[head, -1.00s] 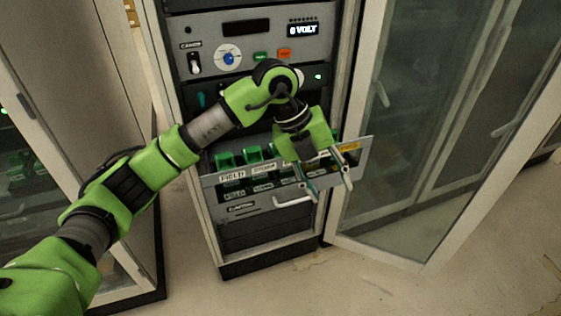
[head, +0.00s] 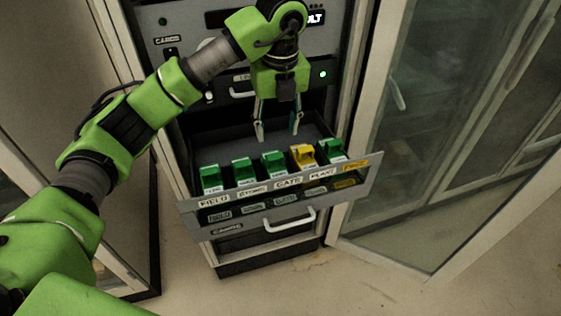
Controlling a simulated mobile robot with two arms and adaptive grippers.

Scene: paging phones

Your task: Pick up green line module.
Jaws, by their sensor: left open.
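Several green line modules stand in a row behind the front panel of an open drawer (head: 190,212). The leftmost green module (head: 211,178) is behind the FIELD label, with another green module (head: 243,171) to its right. A third green module (head: 274,164) is near the GATE label. A yellow module (head: 303,156) follows, then a green module (head: 331,150) at the right end. My left gripper (head: 277,135) is open and empty, fingers pointing down over the drawer, behind the middle of the row. It appears apart from the modules. My right gripper is out of view.
A glass-door cabinet (head: 440,150) stands close on the right, and another cabinet is at the left. Floor (head: 340,290) is clear in front.

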